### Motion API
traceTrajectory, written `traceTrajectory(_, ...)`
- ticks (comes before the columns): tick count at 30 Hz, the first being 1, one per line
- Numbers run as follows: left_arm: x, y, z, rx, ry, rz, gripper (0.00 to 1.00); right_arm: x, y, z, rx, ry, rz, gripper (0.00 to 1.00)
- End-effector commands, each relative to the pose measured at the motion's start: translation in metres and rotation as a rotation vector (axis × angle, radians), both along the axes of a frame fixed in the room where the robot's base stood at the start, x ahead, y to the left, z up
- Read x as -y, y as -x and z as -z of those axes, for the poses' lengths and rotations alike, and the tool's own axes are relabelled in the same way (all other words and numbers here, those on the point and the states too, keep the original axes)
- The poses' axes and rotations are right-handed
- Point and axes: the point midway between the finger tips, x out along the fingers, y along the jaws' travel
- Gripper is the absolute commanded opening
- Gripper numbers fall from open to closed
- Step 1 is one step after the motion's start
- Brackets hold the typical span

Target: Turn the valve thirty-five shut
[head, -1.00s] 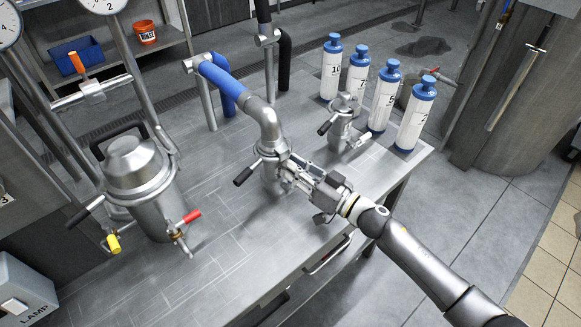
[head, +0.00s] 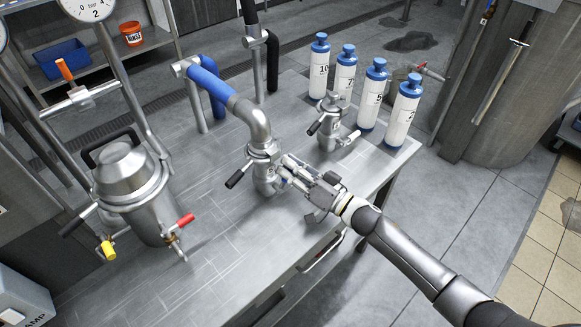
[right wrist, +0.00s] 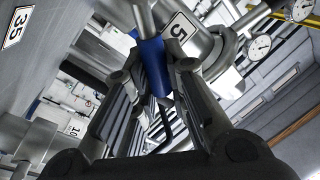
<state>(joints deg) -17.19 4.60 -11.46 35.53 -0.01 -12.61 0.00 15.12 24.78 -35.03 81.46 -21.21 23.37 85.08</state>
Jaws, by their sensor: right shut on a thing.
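My right gripper (head: 285,178) is at the steel pipe fitting (head: 263,165) on the bench, under the elbow of the blue-sleeved pipe (head: 214,82). In the right wrist view its fingers (right wrist: 158,88) are shut on a blue valve handle (right wrist: 154,66), which lies between them. In the head view the gripper mostly hides this handle. A number plate reading 35 (right wrist: 15,27) shows at the upper left of the right wrist view; I cannot tell which part it belongs to. My left gripper is not in view.
A black-handled lever (head: 236,179) sticks out left of the fitting. A jacketed vessel (head: 130,185) with red (head: 184,220) and yellow (head: 108,250) handles stands left. A smaller steel fitting (head: 331,125) and several blue-capped bottles (head: 402,118) stand behind my gripper. The front bench top is clear.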

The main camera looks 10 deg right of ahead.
Motion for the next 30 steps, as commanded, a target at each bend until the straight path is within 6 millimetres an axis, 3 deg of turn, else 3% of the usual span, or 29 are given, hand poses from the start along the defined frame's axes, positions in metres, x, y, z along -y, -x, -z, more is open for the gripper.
traceTrajectory(2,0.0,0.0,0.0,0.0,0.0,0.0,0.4,0.0,0.0,0.001,-0.001,0.002,0.001,0.0)
traceTrajectory(3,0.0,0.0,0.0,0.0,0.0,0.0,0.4,0.001,0.0,0.001,0.0,0.003,0.001,0.2)
traceTrajectory(7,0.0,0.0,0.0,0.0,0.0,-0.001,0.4,0.0,0.0,0.001,0.0,0.003,0.001,0.36)
traceTrajectory(20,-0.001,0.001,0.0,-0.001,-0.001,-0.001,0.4,0.007,0.007,0.002,-0.001,0.002,0.001,0.37)
traceTrajectory(30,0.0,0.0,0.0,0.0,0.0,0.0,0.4,0.055,0.055,0.011,-0.003,0.006,0.0,0.37)
